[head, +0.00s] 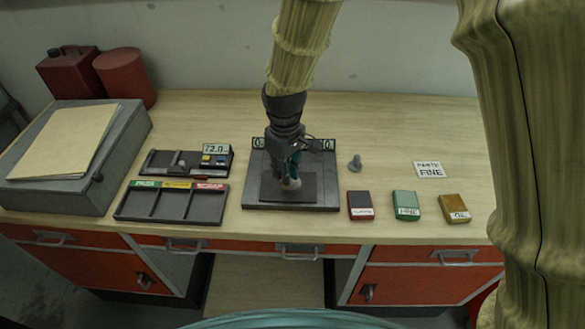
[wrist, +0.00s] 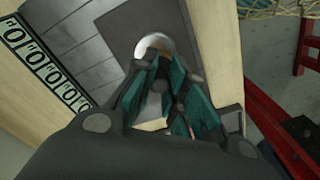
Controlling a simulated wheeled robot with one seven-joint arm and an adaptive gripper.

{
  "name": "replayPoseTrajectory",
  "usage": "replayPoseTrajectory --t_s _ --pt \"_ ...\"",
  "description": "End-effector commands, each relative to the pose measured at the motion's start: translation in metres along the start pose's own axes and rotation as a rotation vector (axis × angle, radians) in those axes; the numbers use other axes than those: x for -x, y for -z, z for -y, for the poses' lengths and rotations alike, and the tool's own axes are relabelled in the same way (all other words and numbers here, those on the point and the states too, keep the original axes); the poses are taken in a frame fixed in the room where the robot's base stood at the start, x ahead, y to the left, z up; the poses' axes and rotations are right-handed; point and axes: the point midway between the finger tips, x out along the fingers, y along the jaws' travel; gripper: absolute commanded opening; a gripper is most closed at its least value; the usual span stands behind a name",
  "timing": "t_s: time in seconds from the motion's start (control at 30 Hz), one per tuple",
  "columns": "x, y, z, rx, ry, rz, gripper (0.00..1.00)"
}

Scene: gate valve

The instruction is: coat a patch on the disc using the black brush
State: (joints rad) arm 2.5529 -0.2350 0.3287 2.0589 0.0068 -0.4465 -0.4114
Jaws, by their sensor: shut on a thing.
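My gripper (head: 291,172) points down over the dark square plate (head: 322,187) on the middle of the bench. Its teal fingers are shut on a pale round piece (head: 291,184), which looks like the disc. In the wrist view this round piece (wrist: 155,44) shows just beyond the fingertips, bright and shiny at its rim. The fingers hide part of it. I cannot tell whether it touches the plate's dark raised pad (head: 270,188). I cannot make out a black brush in either view.
A small grey knobbed piece (head: 355,162) stands right of the plate.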

Motion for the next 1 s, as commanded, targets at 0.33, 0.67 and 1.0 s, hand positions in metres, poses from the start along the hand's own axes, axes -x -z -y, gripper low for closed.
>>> replayPoseTrajectory --t_s 0.33,0.67,1.0 --pt "0.027 0.008 0.007 -0.01 0.0 -0.002 0.0" --pt "0.056 0.006 0.005 -0.015 0.0 -0.001 0.0" --pt "0.081 0.004 0.003 -0.018 0.001 -0.001 0.0"
